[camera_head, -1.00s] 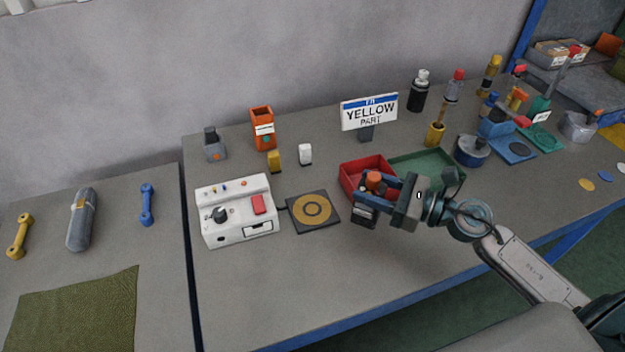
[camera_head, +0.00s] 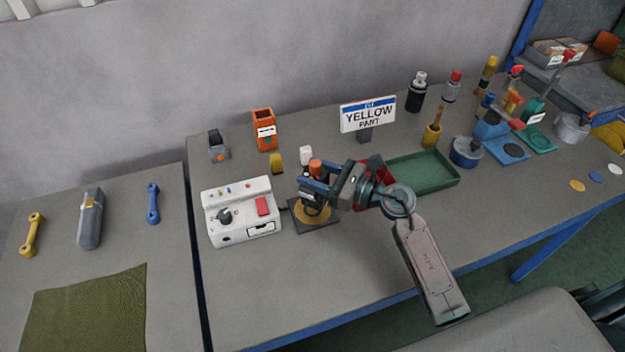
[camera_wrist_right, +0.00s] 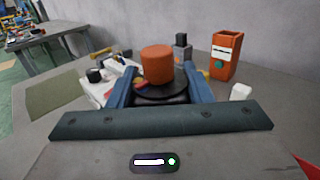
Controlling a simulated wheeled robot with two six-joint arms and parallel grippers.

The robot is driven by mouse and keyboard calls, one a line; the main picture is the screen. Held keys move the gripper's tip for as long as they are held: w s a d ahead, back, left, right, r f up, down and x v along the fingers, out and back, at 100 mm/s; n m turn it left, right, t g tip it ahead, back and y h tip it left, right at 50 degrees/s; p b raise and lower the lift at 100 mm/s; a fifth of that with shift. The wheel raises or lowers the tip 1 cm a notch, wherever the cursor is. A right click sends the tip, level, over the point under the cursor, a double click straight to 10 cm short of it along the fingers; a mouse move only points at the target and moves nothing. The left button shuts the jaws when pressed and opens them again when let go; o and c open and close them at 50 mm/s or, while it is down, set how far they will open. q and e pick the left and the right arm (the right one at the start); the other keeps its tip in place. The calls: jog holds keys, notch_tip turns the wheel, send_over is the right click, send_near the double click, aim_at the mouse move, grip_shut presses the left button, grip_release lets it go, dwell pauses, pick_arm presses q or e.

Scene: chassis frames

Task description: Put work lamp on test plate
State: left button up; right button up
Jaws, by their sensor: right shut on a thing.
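My right gripper (camera_head: 316,188) is shut on the work lamp, a dark piece with an orange cylindrical top (camera_head: 315,167). In the right wrist view the orange top (camera_wrist_right: 157,65) stands upright between the blue fingers (camera_wrist_right: 160,92). The test plate (camera_head: 322,227), a dark square with a gold disc, lies right of the white tester box (camera_head: 242,220). The gripper and lamp are over the plate and cover much of it. I cannot tell whether the lamp's underside touches the plate. My left gripper is not in view.
Behind the plate stand a white block (camera_head: 306,154), a yellow piece (camera_head: 276,163) and an orange holder (camera_head: 265,130). A red tray (camera_head: 377,166) and green tray (camera_head: 432,172) lie to the right. The table front is clear.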

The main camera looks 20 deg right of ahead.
jog(key=shift+w+a+r, duration=0.1)
jog(key=shift+w+a, duration=0.2)
notch_tip(320, 180, down, 4)
jog(key=b, duration=0.3)
jog(key=shift+r, duration=0.15)
jog(key=o, duration=1.2)
jog(key=shift+s+d, duration=0.15)
